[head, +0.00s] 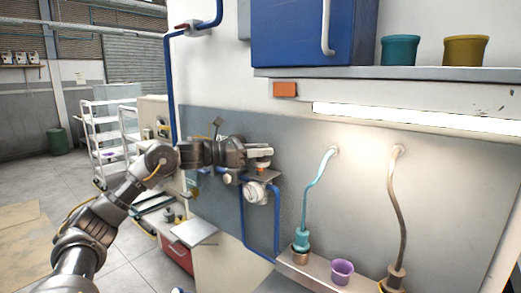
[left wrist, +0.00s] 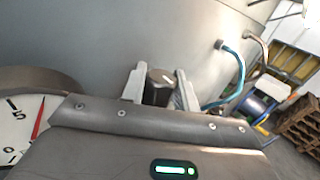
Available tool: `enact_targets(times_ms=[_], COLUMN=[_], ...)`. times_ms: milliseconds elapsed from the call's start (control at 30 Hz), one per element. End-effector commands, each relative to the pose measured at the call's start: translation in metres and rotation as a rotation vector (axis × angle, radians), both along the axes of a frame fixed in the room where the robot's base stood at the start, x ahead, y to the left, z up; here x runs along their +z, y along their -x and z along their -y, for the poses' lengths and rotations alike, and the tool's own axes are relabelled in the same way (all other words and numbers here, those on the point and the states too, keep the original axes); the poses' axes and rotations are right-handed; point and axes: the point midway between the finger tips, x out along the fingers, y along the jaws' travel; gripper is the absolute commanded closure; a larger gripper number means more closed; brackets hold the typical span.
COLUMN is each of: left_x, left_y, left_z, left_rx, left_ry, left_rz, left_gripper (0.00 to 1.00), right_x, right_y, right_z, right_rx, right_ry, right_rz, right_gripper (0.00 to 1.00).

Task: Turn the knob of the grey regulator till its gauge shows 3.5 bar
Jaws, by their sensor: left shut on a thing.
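My left gripper (head: 260,153) reaches in from the left to the wall-mounted regulator. In the left wrist view its two pale fingers (left wrist: 160,90) are shut on a dark knob (left wrist: 158,84), one on each side. In the head view the knob is mostly hidden by the gripper. A round white gauge (head: 255,192) sits just below, on the blue pipe. In the left wrist view a gauge dial (left wrist: 18,128) with a red needle is at the lower left. My gripper's body covers part of that dial, so I cannot tell the reading. My right gripper is not in view.
Blue pipe (head: 244,228) runs down the wall panel. A blue cabinet (head: 303,32) hangs above. A white trolley (head: 103,130) stands back left.

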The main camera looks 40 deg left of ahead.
Motion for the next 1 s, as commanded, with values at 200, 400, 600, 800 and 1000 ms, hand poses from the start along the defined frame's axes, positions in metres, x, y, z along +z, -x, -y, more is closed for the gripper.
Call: enact_targets(times_ms=[200,400,600,800,1000], left_x=[0.001,0.001,0.0,0.0,-0.006], left_y=[0.0,0.0,0.0,0.0,0.015], left_z=[-0.001,-0.001,0.0,0.0,-0.013], left_rx=[-0.002,-0.002,-0.002,-0.003,0.001], left_ry=[0.001,0.001,0.001,0.001,-0.002], left_rz=[0.002,0.002,0.001,0.001,0.0], left_gripper=[0.93,0.66,0.49,0.49,0.49], right_x=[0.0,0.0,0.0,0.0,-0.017], right_y=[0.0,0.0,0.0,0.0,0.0], right_z=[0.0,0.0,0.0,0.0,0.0], right_rx=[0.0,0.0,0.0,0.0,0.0], right_ry=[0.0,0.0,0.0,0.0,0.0], right_rz=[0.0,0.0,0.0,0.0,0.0], right_gripper=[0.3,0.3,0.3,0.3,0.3])
